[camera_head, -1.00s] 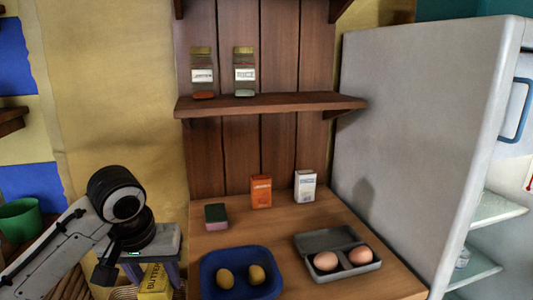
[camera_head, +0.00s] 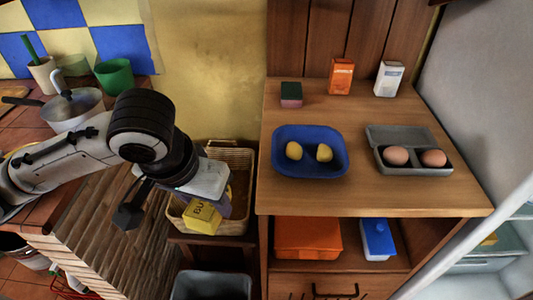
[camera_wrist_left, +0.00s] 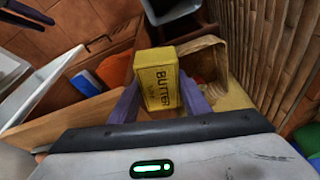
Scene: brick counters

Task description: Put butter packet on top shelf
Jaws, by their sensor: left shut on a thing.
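A yellow butter packet (camera_head: 202,217) is held in my left gripper (camera_head: 215,206), above the wicker basket beside the wooden cabinet. In the left wrist view the packet (camera_wrist_left: 158,79) sits between the two purple fingers (camera_wrist_left: 160,98), with its "BUTTER" label facing the camera. The wooden counter (camera_head: 290,195) of the cabinet is to the right of the gripper. The top shelf is out of the head view now. My right gripper is not in view.
On the counter are a blue tray (camera_head: 310,171) with two yellow-brown items, an open grey egg box (camera_head: 412,162), a sponge (camera_head: 291,95), an orange carton (camera_head: 341,76) and a white carton (camera_head: 389,79). The wicker basket (camera_head: 238,155) stands left of the cabinet.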

